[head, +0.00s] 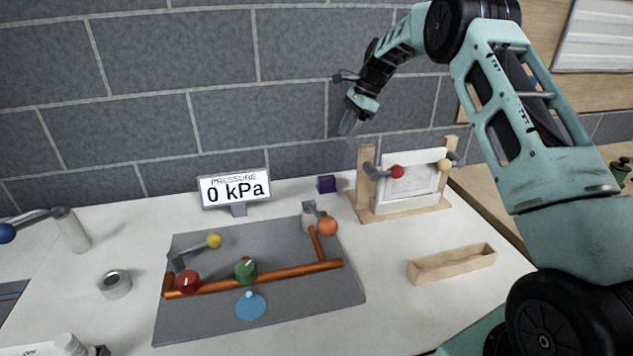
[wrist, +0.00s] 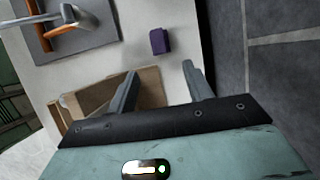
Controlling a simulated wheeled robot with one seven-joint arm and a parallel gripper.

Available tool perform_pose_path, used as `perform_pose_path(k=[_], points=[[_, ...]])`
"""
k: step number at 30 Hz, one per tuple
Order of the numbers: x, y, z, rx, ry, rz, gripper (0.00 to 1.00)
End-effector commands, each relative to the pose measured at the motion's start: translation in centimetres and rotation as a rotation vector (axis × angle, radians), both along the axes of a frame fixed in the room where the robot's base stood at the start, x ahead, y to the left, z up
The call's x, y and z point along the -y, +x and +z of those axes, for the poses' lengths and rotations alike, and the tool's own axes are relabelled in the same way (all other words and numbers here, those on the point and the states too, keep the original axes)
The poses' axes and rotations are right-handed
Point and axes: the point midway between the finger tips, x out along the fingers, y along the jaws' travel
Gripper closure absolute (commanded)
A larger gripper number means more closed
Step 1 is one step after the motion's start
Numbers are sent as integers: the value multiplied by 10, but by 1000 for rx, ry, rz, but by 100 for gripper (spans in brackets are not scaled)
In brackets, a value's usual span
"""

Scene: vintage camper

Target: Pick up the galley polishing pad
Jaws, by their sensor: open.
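A small purple block (head: 326,184), which seems to be the polishing pad, sits on the white counter (head: 130,225) near the back wall, between the pressure display and the wooden frame. In the wrist view the purple block (wrist: 159,41) lies ahead of the fingertips, roughly in line with the gap between them. My gripper (head: 351,128) is open and empty, raised above the counter, slightly right of the block. Its two fingers also show in the wrist view (wrist: 160,72), with nothing between them.
A pressure display (head: 235,189) reading 0 kPa stands left of the block. A wooden frame (head: 365,192) with a white panel and levers stands close on its right. A grey board (head: 330,285) with copper pipes and valves lies in front. The grey brick wall (head: 160,110) is close behind.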

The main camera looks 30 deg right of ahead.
Motion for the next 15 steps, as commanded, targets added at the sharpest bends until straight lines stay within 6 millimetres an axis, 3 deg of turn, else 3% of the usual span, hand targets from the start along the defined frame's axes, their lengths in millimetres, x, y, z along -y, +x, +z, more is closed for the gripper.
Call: perform_pose_path(k=[15], points=[[-39,7,-89,-1,0,6,49]])
